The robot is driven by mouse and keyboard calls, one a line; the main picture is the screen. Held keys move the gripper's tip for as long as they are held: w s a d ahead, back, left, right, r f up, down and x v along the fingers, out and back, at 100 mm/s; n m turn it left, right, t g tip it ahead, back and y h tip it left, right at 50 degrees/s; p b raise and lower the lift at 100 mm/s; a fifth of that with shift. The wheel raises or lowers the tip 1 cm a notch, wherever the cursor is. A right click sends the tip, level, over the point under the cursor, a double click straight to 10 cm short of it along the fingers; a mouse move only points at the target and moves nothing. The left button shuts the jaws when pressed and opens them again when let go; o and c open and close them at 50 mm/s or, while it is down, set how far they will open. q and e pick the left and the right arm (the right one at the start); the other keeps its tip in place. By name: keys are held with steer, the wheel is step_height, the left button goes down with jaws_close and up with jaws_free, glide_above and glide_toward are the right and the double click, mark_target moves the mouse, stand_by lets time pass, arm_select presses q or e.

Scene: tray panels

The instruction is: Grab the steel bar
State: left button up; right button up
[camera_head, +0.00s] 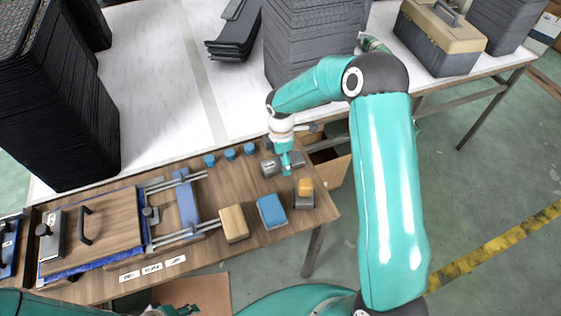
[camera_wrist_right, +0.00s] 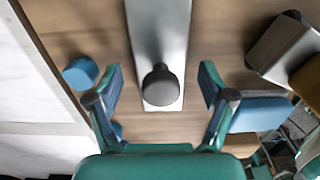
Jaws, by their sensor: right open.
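A grey steel bar with a dark round knob (camera_wrist_right: 160,85) lies on the wooden board below my right gripper. Its bare metal shows in the wrist view (camera_wrist_right: 158,25), and part of it shows in the head view (camera_head: 268,168), partly hidden by the gripper. My right gripper (camera_head: 286,168) points down over it. In the wrist view the gripper (camera_wrist_right: 160,88) is open, with one finger on each side of the bar and a gap to both. I cannot tell whether the fingertips reach its height. A part of my left arm shows at the bottom left; its jaws are not clear.
Blue pegs (camera_head: 230,154), a tan block (camera_head: 233,223), a blue block (camera_head: 271,210) and an orange-topped metal piece (camera_head: 304,193) stand near the bar. A panel with a black handle (camera_head: 86,224) lies left. Dark tray stacks (camera_head: 62,105) and a toolbox (camera_head: 438,38) stand around.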

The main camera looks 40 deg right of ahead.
steer(key=shift+f, duration=0.45)
steer(key=shift+c, duration=0.3)
steer(key=c, duration=1.3)
jaws_close()
steer(key=shift+w+r, duration=0.1)
steer(key=shift+r, duration=0.1)
